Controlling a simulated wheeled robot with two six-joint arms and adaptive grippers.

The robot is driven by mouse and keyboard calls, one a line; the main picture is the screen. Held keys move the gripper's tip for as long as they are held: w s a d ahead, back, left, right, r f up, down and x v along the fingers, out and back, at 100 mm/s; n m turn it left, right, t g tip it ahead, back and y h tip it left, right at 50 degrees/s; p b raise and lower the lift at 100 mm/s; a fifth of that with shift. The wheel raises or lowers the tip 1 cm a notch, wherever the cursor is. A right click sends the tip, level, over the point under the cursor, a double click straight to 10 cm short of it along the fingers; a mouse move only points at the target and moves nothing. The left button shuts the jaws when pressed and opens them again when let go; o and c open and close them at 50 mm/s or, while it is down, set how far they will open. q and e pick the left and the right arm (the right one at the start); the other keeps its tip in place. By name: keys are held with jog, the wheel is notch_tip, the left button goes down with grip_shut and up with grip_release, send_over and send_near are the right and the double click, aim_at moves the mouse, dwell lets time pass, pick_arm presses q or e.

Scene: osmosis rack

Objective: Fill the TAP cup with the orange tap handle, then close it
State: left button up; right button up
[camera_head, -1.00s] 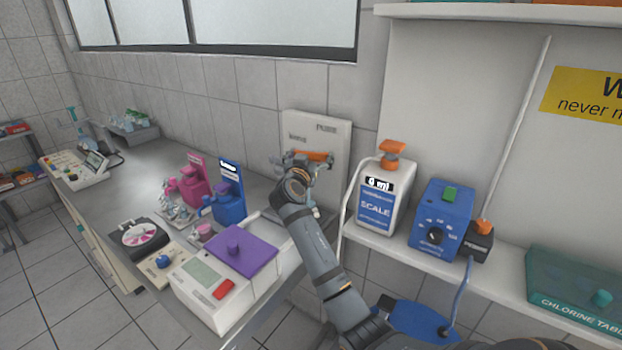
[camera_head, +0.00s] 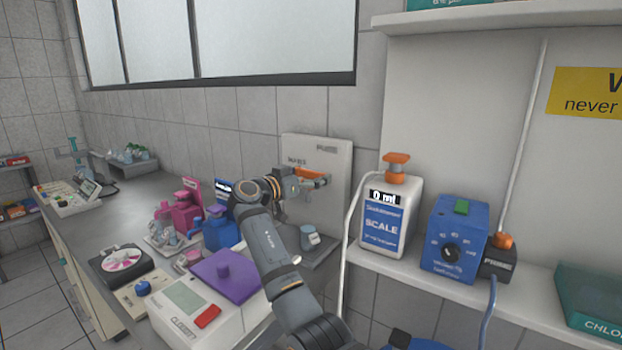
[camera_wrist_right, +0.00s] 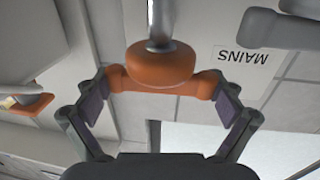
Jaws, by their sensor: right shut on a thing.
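The orange tap handle (camera_head: 325,176) is on the white wall panel, and it fills the middle of the right wrist view (camera_wrist_right: 160,65). My right gripper (camera_head: 300,183) is at the handle. In the right wrist view its two fingers (camera_wrist_right: 165,92) press on opposite ends of the handle's crossbar. A small grey cup (camera_head: 311,238) stands upright below the tap, to the right of my forearm. Its label and water level are too small to tell. My left gripper is not in view.
The panel (camera_head: 335,150) carries a MAINS label (camera_wrist_right: 246,56). The SCALE bottle (camera_head: 390,215) and a blue pump box (camera_head: 453,240) stand on the right shelf. A white machine with a purple lid (camera_head: 225,272) lies left of my forearm, near pink and blue bottles.

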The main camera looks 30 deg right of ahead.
dwell(0.3)
jog(key=o, duration=0.8)
jog(key=shift+a, duration=0.15)
jog(key=v, duration=1.1)
jog(key=shift+s+a, duration=0.2)
jog(key=shift+a, duration=0.2)
jog(key=shift+r, duration=0.1)
